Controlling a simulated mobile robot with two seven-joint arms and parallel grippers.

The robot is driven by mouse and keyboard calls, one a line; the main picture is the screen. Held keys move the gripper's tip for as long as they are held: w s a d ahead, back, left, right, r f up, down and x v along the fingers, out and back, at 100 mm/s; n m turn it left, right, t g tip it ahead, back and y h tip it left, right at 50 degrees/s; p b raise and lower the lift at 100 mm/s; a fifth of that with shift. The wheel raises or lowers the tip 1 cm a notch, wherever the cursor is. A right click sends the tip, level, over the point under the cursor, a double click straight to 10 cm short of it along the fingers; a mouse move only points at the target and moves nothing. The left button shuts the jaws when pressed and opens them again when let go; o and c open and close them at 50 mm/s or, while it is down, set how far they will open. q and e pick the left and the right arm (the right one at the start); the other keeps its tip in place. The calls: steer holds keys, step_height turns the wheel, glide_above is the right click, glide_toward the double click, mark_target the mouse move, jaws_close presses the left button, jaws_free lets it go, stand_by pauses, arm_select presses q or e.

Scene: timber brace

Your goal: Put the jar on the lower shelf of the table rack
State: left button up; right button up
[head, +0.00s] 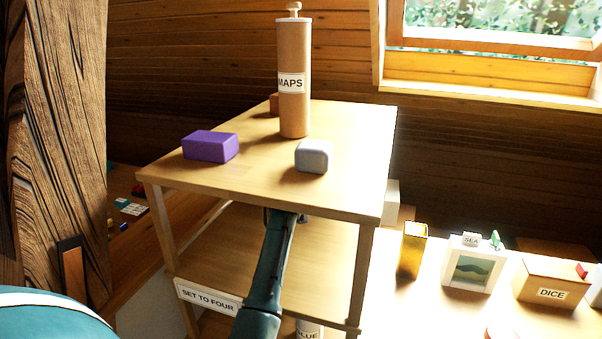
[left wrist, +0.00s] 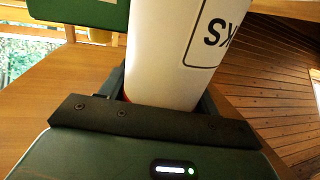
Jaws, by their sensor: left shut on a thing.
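The wooden table rack (head: 355,150) stands in the middle of the head view, with a top board and shelf boards below. My left arm reaches under the top board, over a shelf (head: 325,270). My left gripper (head: 284,215) is mostly hidden by the top board's front edge. In the left wrist view my left gripper (left wrist: 162,100) is shut on a white cylinder (left wrist: 165,50), apparently the jar. Its black-framed label is partly cut off, showing letters like "KS". The head view does not show the jar, and I cannot tell if it touches the shelf. My right gripper is not in view.
On the top board stand a MAPS tube (head: 293,115), a purple block (head: 210,147) and a grey block (head: 313,156). A "SET TO FOUR" sign (head: 207,297) is on the rack's front. A GLUE container (head: 309,331) sits low. A DICE box (head: 550,285) is at right.

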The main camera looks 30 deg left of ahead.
arm_select(q)
steer(key=shift+f, duration=0.25)
steer(key=b, duration=0.1)
steer(key=f, duration=0.1)
steer(key=f+b, duration=0.1)
steer(key=shift+s+d+b, duration=0.25)
steer(key=shift+s+b, duration=0.05)
steer(key=shift+b, duration=0.05)
steer(key=shift+w+a+f+b, duration=0.2)
steer(key=shift+f+b, duration=0.1)
steer(key=shift+f, duration=0.2)
steer(key=shift+r, duration=0.1)
steer(key=shift+s+r, duration=0.1)
steer(key=shift+d, duration=0.1)
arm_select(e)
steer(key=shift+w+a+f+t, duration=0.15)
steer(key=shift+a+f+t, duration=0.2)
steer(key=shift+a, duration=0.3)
arm_select(q)
steer(key=o, duration=1.4)
steer(key=shift+f, duration=0.2)
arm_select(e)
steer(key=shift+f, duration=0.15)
arm_select(q)
steer(key=shift+o, duration=0.2)
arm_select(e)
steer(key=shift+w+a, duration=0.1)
